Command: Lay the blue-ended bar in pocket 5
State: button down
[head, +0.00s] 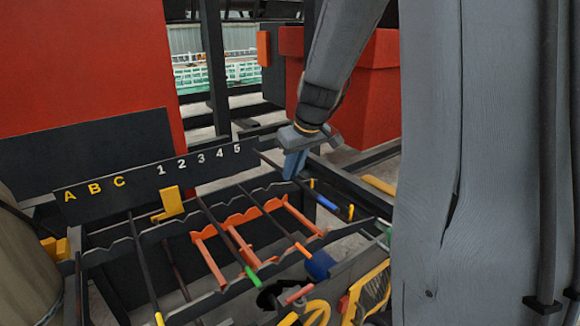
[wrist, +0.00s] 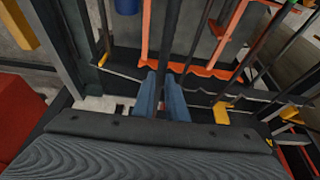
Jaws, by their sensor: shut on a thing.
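The blue-ended bar (head: 308,188) is dark with a blue tip pointing to the lower right in the head view. My gripper (head: 293,164) is shut on it near its middle with blue-grey fingers. In the wrist view the dark bar (wrist: 171,38) runs up from between the fingers (wrist: 163,98); its blue end is not clear there. The notched rack (head: 140,238) has a number board (head: 205,158) behind it; the bar's far end is just right of the number 5. I cannot tell whether the bar touches the rack.
A green-ended bar (head: 252,277), an orange-ended bar (head: 303,249) and a yellow-ended bar (head: 159,318) lie across the rack left of my gripper. Orange notched supports (head: 238,218) sit inside it. A yellow bracket (head: 170,204) stands on the rack. A blue container (head: 318,265) is below.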

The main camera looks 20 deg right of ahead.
aim_at(300, 182)
notch_tip(300, 182, down, 11)
jog(key=b, duration=0.8)
jog(key=shift+r, duration=0.15)
dwell(0.6)
jog(key=c, duration=1.7)
grip_release()
jog(key=b+v, duration=0.1)
jog(key=v, duration=0.6)
jog(key=shift+s+r, duration=0.15)
jog(key=shift+r, duration=0.25)
